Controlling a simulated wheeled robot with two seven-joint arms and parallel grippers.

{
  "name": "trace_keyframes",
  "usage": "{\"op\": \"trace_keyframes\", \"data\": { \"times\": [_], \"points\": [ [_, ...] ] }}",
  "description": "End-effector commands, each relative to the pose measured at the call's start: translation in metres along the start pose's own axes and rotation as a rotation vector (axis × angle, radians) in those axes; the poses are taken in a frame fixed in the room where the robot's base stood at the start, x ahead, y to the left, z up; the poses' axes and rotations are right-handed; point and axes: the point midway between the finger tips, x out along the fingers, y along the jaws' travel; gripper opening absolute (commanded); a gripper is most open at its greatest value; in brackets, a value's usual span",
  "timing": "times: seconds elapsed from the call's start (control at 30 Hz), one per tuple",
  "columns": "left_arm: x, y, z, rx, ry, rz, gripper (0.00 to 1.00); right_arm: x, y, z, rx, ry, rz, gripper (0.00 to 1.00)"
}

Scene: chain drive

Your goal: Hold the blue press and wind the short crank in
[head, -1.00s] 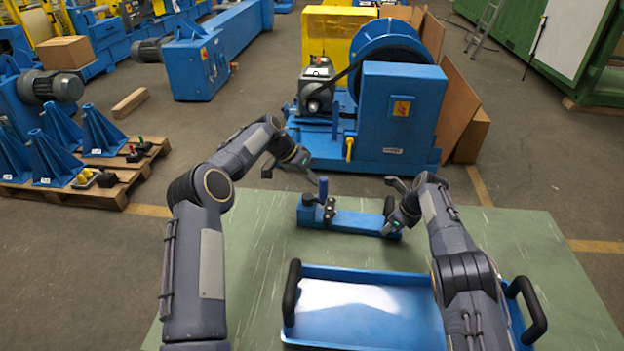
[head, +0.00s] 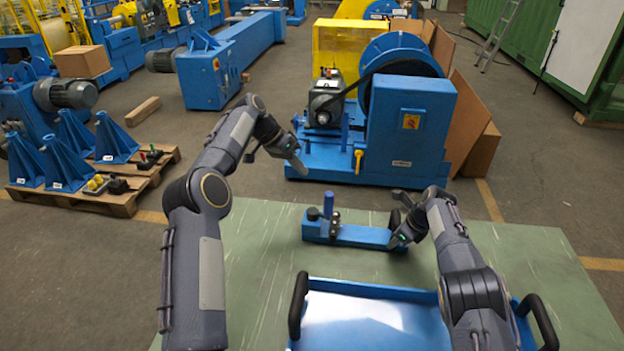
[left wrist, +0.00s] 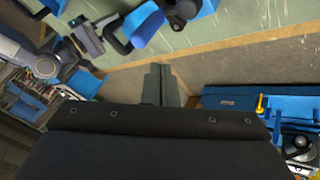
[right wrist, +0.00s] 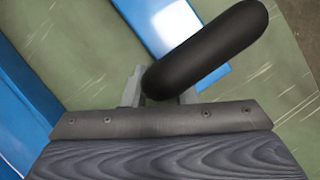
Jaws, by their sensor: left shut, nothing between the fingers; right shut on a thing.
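The blue press (head: 358,236) lies on the green mat, with a black handle (right wrist: 212,48) at its right end. The short crank (head: 333,215) with its upright blue grip (head: 328,203) is at the press's left end, beside a dark round knob (head: 312,214). My right gripper (head: 397,238) is shut on the black handle, which lies between its fingers in the right wrist view. My left gripper (head: 299,168) is shut and empty, in the air above and beyond the crank, apart from it. The press (left wrist: 145,23) also shows at the top of the left wrist view.
A blue tray (head: 340,287) with black handles stands in front of the press. A blue machine (head: 413,125) with a drum stands beyond the mat (head: 260,270). A pallet (head: 122,200) with blue stands is at left. Free mat surrounds the press.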

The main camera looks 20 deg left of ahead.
Motion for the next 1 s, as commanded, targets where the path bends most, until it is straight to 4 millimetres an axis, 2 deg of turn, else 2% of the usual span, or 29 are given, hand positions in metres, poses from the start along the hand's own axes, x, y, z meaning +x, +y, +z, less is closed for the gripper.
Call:
{"op": "trace_keyframes", "data": {
  "times": [0.07, 0.17, 0.27, 0.4, 0.6, 0.8, 1.0],
  "points": [
    [-0.008, -0.001, 0.000, -0.001, 0.000, -0.002, 0.03, -0.001, -0.001, -0.002, 0.006, 0.001, -0.001, 0.00],
    [-0.011, 0.000, 0.000, -0.017, -0.008, -0.007, 0.16, -0.001, -0.002, -0.002, 0.006, 0.002, -0.002, 0.00],
    [-0.007, 0.004, -0.002, -0.084, -0.036, -0.023, 0.29, -0.001, -0.002, -0.003, 0.006, 0.003, -0.004, 0.00],
    [0.008, 0.014, -0.006, -0.293, -0.112, -0.092, 0.47, -0.002, -0.003, -0.003, 0.006, 0.004, -0.005, 0.00],
    [0.029, 0.035, -0.016, -0.710, -0.192, -0.294, 0.47, -0.002, -0.003, -0.003, 0.005, 0.005, -0.006, 0.00],
    [0.039, 0.055, -0.025, -1.075, -0.161, -0.519, 0.47, -0.002, -0.003, -0.003, 0.005, 0.005, -0.007, 0.00],
    [0.043, 0.067, -0.031, -1.285, -0.090, -0.657, 0.47, -0.002, -0.004, -0.004, 0.004, 0.006, -0.007, 0.00]
  ]
}}
